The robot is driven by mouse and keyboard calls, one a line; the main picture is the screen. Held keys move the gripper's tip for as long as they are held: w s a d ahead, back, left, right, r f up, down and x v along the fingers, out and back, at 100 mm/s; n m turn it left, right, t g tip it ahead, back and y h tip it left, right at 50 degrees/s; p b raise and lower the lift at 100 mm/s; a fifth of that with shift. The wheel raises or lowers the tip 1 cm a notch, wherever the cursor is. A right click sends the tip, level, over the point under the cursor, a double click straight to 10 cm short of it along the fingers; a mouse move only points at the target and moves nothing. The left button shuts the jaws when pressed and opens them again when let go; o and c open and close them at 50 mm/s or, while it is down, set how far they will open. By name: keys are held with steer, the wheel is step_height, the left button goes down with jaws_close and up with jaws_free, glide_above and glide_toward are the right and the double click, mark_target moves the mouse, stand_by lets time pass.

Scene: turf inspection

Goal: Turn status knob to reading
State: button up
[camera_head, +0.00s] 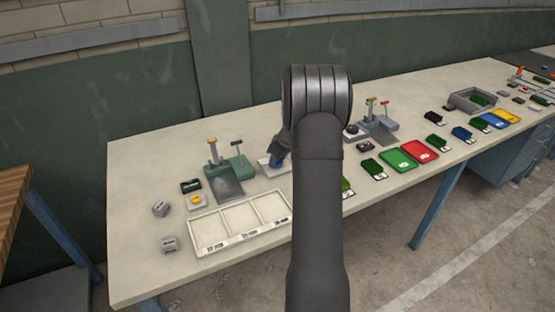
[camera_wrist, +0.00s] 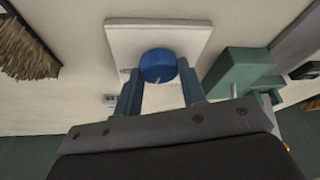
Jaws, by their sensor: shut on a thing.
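The blue status knob (camera_wrist: 158,63) sits on a square white plate (camera_wrist: 188,36) in the wrist view. A small pale mark shows on the knob's near edge; I cannot read what it points at. My gripper (camera_wrist: 158,74) has its two blue-grey fingers on either side of the knob, shut on it. In the head view, the white plate (camera_head: 266,162) shows just left of my arm, with a bit of blue at the gripper's end; my arm hides the rest.
A green device with a grey ramp (camera_head: 228,180) stands close left of the plate. A white three-part tray (camera_head: 240,243) lies in front. Green (camera_head: 398,160) and red (camera_head: 420,152) trays lie to the right. The table's front left corner is clear.

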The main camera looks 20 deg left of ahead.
steer(key=shift+n+g, duration=0.4)
steer(key=shift+n, duration=0.5)
steer(key=o, duration=1)
steer(key=v, duration=1.7)
steer(key=shift+d+r, duration=0.15)
steer(key=shift+d, duration=0.05)
steer(key=x, duration=1.7)
steer(key=shift+a, duration=0.2)
